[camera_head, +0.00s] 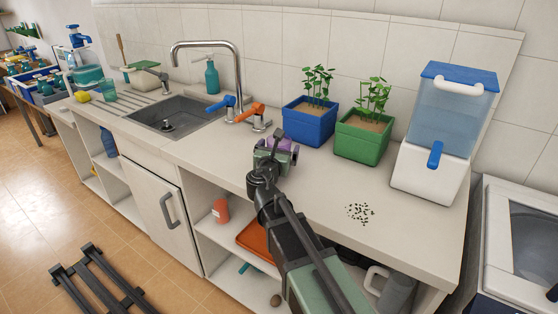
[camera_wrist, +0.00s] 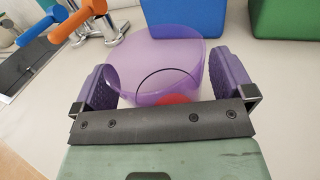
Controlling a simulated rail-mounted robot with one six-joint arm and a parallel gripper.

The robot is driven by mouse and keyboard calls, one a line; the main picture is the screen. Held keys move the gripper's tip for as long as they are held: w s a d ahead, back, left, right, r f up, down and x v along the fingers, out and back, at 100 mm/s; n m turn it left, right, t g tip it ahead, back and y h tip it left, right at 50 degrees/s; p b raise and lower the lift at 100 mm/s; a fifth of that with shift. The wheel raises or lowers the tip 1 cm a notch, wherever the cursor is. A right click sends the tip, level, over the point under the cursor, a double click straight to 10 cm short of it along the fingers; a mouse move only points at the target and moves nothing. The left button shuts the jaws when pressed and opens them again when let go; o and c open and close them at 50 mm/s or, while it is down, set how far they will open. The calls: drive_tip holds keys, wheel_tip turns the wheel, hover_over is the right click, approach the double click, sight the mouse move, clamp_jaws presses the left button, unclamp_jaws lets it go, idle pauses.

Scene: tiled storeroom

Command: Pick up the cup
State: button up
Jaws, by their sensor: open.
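A translucent purple cup (camera_wrist: 155,60) stands on the counter in the wrist view, wide rim facing me. My gripper (camera_wrist: 165,76) is open, with one purple finger pad on each side of the cup. Something red shows low in the cup, partly hidden by my gripper's black bar. In the head view my gripper (camera_head: 275,153) is over the counter in front of the planters, and only a little of the purple cup (camera_head: 289,145) shows past it.
Behind are a blue planter (camera_head: 309,124) and a green planter (camera_head: 361,142). The tap with blue and orange handles (camera_head: 237,108) is to the left, by the sink (camera_head: 175,117). A water dispenser (camera_head: 443,135) and scattered dark seeds (camera_head: 360,214) are to the right.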

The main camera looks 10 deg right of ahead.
drive_tip(key=c, duration=1)
drive_tip(key=shift+r, duration=0.1)
wheel_tip(320, 180, up, 20)
drive_tip(key=p, duration=2)
drive_tip(key=shift+d, duration=0.1)
